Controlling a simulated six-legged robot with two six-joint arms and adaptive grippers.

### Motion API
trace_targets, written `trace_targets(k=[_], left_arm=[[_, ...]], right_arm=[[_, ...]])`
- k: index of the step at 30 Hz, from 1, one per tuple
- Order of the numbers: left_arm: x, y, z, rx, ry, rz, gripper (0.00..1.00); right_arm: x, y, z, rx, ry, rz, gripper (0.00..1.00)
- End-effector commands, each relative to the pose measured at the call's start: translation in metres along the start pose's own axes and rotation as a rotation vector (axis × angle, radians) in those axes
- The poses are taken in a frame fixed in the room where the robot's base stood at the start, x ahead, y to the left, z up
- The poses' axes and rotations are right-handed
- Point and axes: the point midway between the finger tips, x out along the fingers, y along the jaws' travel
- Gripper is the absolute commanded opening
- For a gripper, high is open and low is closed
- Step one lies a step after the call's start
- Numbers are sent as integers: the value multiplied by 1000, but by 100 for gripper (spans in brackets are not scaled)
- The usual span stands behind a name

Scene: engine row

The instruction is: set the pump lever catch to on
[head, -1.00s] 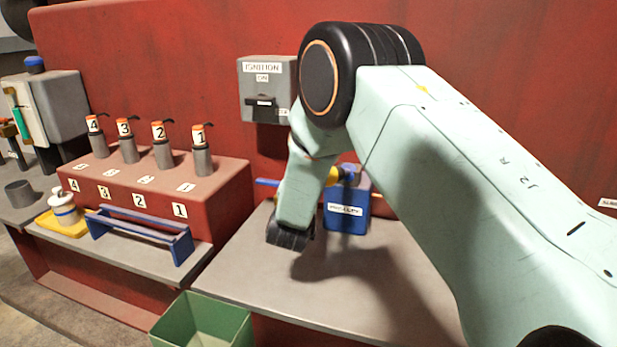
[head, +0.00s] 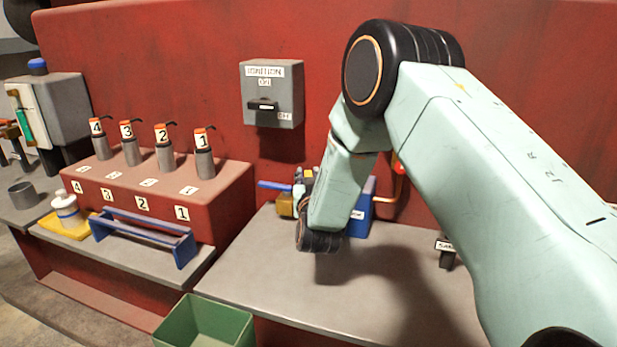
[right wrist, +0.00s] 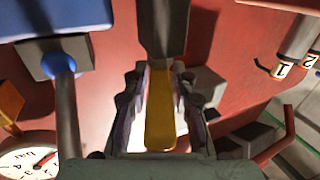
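The blue pump box (head: 360,215) with a white label stands on the grey bench, partly behind my right arm. A blue bar (head: 274,185) sticks out to its left, by a brass-coloured block (head: 286,206). My right gripper (head: 305,182) is mostly hidden behind my forearm and wrist there. In the right wrist view, a yellow bar (right wrist: 161,112) under a dark grey block (right wrist: 163,25) lies between the fingers of my right gripper (right wrist: 162,75). I cannot tell whether they touch it. The catch's setting is not readable. My left gripper is out of view.
The grey ignition box (head: 272,92) is on the red wall. Numbered plugs (head: 203,155) stand on a red block at left, behind a blue rack (head: 140,236). A green bin (head: 205,322) is in front. A gauge (right wrist: 28,158) is close in the wrist view.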

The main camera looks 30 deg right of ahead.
Motion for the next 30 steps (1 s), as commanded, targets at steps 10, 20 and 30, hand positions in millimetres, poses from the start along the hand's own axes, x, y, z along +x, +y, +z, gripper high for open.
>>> trace_targets(k=[10, 20, 30], left_arm=[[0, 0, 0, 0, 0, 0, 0], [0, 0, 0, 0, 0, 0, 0], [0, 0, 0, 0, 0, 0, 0]], right_arm=[[-1, 0, 0, -1, -1, 0, 42], [-23, 0, 1, -2, -3, -1, 42], [-86, -1, 0, -4, -2, -3, 42]])
